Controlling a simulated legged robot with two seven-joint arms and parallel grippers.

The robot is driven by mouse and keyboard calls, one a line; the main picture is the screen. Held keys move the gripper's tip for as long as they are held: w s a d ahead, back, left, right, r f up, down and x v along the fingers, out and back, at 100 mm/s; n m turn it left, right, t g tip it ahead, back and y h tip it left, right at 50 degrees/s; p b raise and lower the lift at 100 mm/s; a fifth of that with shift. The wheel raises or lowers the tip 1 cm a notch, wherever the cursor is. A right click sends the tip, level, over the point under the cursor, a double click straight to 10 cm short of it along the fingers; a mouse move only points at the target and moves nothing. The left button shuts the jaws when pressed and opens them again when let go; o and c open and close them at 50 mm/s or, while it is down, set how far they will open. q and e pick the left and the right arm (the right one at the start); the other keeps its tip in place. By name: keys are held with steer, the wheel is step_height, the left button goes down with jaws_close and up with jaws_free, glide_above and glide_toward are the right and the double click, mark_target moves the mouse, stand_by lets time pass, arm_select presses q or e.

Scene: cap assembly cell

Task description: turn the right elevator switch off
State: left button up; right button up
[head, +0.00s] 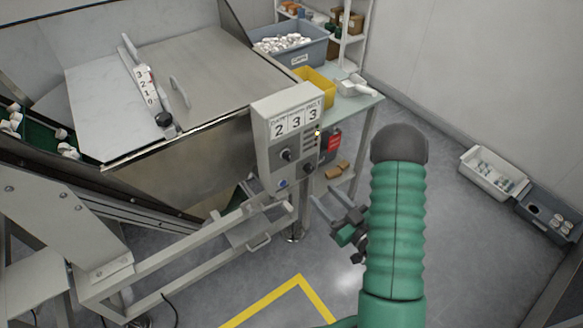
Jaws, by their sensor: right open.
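A grey control box (288,140) stands at the right front corner of the metal hopper, showing the figures 2 3 3. Its front carries a dark rotary switch (286,155) at the left and another dark rotary switch (308,168) lower at the right. A blue button (283,184) sits below them. I cannot read the switch labels or their exact settings. My right gripper (333,203) is open, empty and below and to the right of the box, apart from the switches in the picture. My green right arm partly hides it. My left gripper is out of view.
A metal frame (190,245) runs below the box at the left. A side table (359,101) with a yellow bin (315,86) and a blue-grey bin (291,50) stands behind. Crates (492,174) lie on the floor by the right wall. Floor between is clear.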

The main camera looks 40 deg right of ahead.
steer(key=b, duration=0.9)
glide_toward(290, 160)
steer(key=f, duration=0.1)
steer(key=w, duration=0.6)
steer(key=w+r, duration=0.1)
steer(key=w, duration=0.2)
steer(key=shift+w, duration=0.1)
jaws_close()
